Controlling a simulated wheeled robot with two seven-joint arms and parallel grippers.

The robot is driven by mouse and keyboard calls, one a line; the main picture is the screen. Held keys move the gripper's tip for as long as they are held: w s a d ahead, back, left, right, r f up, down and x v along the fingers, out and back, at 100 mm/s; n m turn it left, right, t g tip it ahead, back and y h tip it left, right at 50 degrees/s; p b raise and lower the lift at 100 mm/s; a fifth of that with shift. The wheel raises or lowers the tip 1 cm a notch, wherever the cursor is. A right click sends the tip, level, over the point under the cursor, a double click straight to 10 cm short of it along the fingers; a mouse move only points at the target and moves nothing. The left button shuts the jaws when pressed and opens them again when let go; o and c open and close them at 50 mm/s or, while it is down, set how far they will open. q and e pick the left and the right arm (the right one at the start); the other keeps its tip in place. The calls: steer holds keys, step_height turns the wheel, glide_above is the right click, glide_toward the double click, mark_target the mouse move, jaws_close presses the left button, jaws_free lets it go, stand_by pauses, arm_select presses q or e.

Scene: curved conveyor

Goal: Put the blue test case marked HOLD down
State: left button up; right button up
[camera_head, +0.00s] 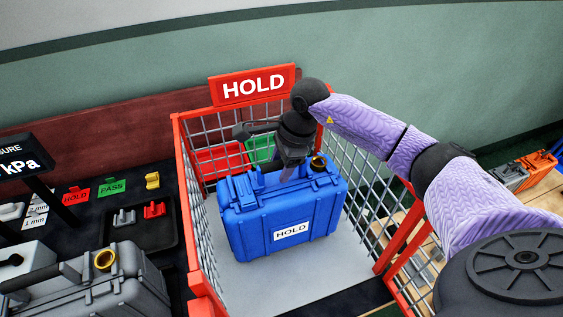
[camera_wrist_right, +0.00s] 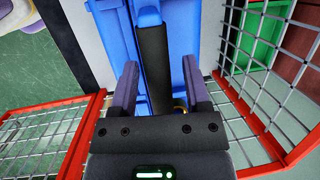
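The blue test case (camera_head: 285,205) with a white HOLD label stands upright on the pale floor of the red-framed wire cage (camera_head: 190,205), below the red HOLD sign (camera_head: 253,86). My right gripper (camera_head: 290,172) points down at the top of the case. In the right wrist view, its two fingers (camera_wrist_right: 160,85) stand apart on either side of the case's dark handle (camera_wrist_right: 152,70). A strip of blue shows between the handle and the right-hand finger, so the gripper looks open around the handle. My left gripper is not in view.
Red and green bins (camera_head: 222,160) stand behind the case. Wire mesh walls rise close on both sides. A grey case (camera_head: 110,285) and a dark tray (camera_head: 140,225) lie left of the cage. Pale cage floor is free in front of the blue case.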

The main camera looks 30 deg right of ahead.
steer(key=p+v, duration=0.1)
steer(key=v, duration=1.1)
steer(key=shift+a, duration=0.15)
